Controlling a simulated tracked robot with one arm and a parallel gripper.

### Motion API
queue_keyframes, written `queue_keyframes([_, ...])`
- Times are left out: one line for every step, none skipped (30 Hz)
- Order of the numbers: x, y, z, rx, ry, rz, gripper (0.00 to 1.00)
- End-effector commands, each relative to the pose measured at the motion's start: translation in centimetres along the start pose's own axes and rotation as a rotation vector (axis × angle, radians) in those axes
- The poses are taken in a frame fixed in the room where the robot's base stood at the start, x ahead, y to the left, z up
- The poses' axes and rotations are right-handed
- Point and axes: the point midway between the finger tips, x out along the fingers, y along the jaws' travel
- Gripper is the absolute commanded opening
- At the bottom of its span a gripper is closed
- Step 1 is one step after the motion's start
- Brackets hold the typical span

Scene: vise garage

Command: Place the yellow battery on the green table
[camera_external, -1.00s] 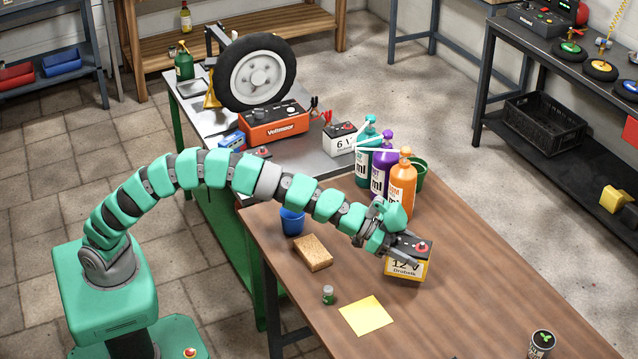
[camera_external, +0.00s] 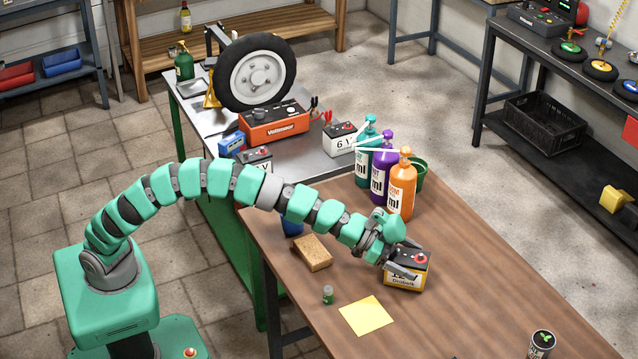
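The yellow battery (camera_external: 405,282), with a black top, a red cap and a 12 V label, is on the brown wooden table (camera_external: 480,290). My gripper (camera_external: 405,260) is at it from the left. One grey finger crosses its label side; the other shows above its back edge. Whether the fingers press on it cannot be told, nor whether its underside touches the wood. The green table (camera_external: 228,235), with green legs and sides and a grey metal top, stands behind and left, partly hidden by my arm.
On the green table are a wheel (camera_external: 257,71), an orange charger (camera_external: 274,122), a white battery (camera_external: 340,140) and a dark-topped battery (camera_external: 255,158). A sponge (camera_external: 313,253) and yellow paper (camera_external: 366,316) lie nearby.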

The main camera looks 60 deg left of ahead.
Motion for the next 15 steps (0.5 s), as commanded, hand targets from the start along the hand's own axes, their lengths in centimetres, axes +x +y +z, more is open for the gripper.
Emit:
queue_keyframes([0.0,0.0,0.0,0.000,0.000,0.000,0.81])
queue_keyframes([0.0,0.0,0.0,0.000,0.000,0.000,0.81])
queue_keyframes([0.0,0.0,0.0,0.000,-0.001,0.000,0.81])
queue_keyframes([0.0,0.0,0.0,0.000,-0.001,0.000,0.81])
queue_keyframes([0.0,0.0,0.0,0.000,-0.001,0.000,0.81])
queue_keyframes([0.0,0.0,0.0,0.000,-0.001,0.000,0.81])
queue_keyframes([-0.1,0.0,0.0,0.000,-0.001,0.000,0.81])
queue_keyframes([-0.1,0.0,0.0,0.000,-0.001,0.001,0.81])
queue_keyframes([-0.3,0.0,-0.1,0.000,0.000,0.001,0.81])
queue_keyframes([-0.5,0.0,-0.1,0.000,0.000,0.001,0.81])
queue_keyframes([-0.7,0.0,-0.1,0.000,0.000,0.001,0.81])
queue_keyframes([-1.0,0.1,-0.1,-0.001,0.000,0.002,0.81])
queue_keyframes([-1.2,0.1,-0.1,-0.002,-0.001,0.002,0.81])
queue_keyframes([-1.5,0.1,0.0,-0.002,-0.002,0.003,0.81])
queue_keyframes([-1.8,0.1,0.1,-0.002,-0.003,0.003,0.81])
